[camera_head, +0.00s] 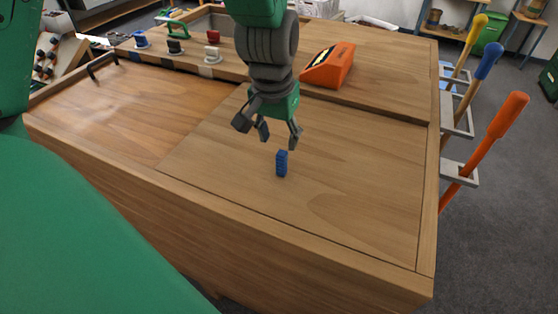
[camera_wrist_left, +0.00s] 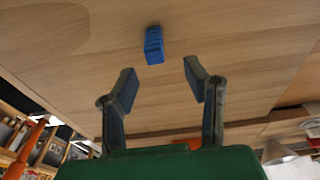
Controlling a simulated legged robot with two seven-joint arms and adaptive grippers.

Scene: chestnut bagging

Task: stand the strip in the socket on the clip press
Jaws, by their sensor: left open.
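A small blue strip (camera_head: 281,163) with a ribbed surface is on the wooden bench top. It looks upright, but I cannot be sure. My left gripper (camera_head: 279,132) is open and empty just above and behind it. In the left wrist view the blue strip (camera_wrist_left: 154,45) lies beyond the gap between the two spread fingers (camera_wrist_left: 160,84), touching neither. An orange wedge-shaped device (camera_head: 330,66) with a dark and yellow top, probably the clip press, sits behind the gripper on the raised back part. Its socket cannot be made out. My right gripper is not in view.
Small blue, black, red and white pieces (camera_head: 212,55) stand in a row at the back left. Tools with yellow, blue and orange handles (camera_head: 495,130) hang at the bench's right side. The wooden top (camera_head: 350,190) around the strip is clear.

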